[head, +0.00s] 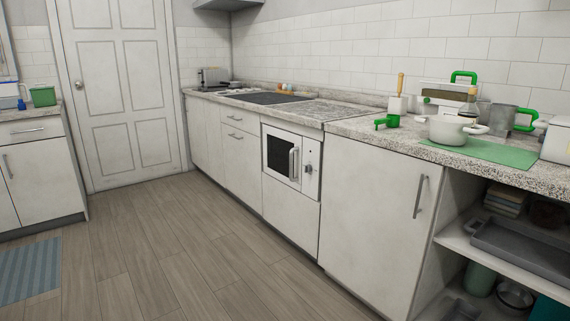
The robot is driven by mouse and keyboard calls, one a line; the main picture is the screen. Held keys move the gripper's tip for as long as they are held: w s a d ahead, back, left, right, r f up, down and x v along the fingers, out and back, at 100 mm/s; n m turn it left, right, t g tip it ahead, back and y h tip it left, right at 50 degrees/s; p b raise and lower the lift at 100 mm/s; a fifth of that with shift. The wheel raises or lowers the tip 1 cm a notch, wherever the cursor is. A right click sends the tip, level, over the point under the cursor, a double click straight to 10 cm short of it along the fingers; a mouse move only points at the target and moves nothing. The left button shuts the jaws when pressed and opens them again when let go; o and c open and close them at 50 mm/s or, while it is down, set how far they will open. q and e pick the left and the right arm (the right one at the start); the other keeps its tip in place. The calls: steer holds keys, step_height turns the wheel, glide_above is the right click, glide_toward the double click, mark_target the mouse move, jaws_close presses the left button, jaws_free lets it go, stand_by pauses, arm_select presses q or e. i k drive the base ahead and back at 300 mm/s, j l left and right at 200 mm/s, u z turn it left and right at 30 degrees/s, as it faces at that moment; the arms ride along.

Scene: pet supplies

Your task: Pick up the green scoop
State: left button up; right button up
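A small green object (387,121) lies on the speckled countertop at the right, near its front edge. Its shape could be that of the green scoop, but it is too small to be sure. It is left of a white pot (450,130) and just in front of a white holder with a wooden-handled tool (398,103). Neither of my grippers shows in the head view.
A green mat (497,152) lies under the pot, with a grey mug-like vessel (500,118) behind. Open shelves below the right counter hold a grey tray (520,248). A green box (43,96) stands on the left counter.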

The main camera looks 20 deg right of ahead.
mark_target(393, 120)
steer(key=i+z, duration=0.4)
steer(key=i+j+z, duration=0.2)
steer(key=z, duration=0.25)
steer(key=i+j+z, duration=0.25)
steer(key=z, duration=0.15)
steer(key=i, duration=0.05)
